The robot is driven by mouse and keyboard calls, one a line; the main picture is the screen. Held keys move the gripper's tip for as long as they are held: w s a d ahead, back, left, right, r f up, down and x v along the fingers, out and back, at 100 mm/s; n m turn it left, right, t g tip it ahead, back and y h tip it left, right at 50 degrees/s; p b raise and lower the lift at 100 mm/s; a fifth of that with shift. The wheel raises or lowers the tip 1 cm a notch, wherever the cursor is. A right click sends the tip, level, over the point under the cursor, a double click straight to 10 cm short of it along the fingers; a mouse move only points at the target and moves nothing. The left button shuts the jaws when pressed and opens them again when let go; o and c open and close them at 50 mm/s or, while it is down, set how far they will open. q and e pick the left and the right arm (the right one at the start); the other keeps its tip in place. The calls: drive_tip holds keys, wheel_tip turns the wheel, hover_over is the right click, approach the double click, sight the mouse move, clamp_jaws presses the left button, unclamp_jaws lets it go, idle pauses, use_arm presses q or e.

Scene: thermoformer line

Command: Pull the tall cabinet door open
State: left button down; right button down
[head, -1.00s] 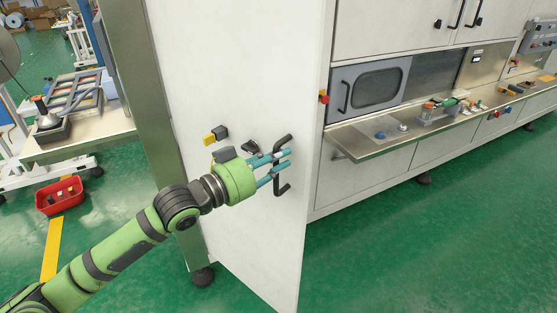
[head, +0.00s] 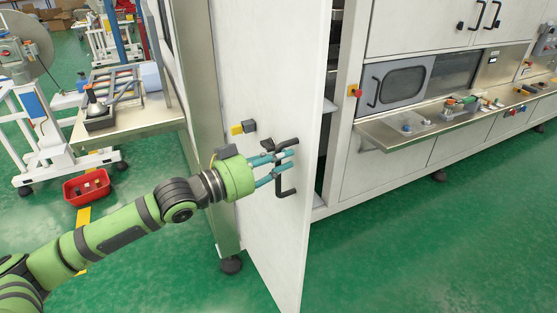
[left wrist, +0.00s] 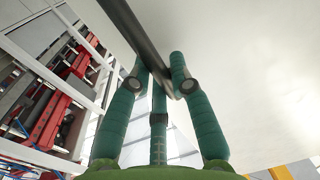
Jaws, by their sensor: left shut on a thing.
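The tall white cabinet door (head: 270,90) stands ajar in the head view, with a dark gap between its right edge and the cabinet frame (head: 348,100). Its black bar handle (head: 279,185) is on the door face near that edge. My left gripper (head: 288,166) is shut on the handle, fingers around the bar. In the left wrist view the teal fingers (left wrist: 164,85) close on the dark handle bar (left wrist: 135,35), with the pale door face (left wrist: 250,60) behind. My right gripper is not in view.
A work shelf (head: 400,133) with small tools runs along the machine at right. A red bin (head: 87,187) lies on the floor at left, near a metal table (head: 140,122). The green floor in front of the door is clear.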

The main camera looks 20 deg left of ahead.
use_arm(q)
drive_tip(key=shift+s+a, duration=0.2)
idle(0.3)
drive_tip(key=c, duration=1.1)
unclamp_jaws()
drive_tip(key=v, duration=1.2)
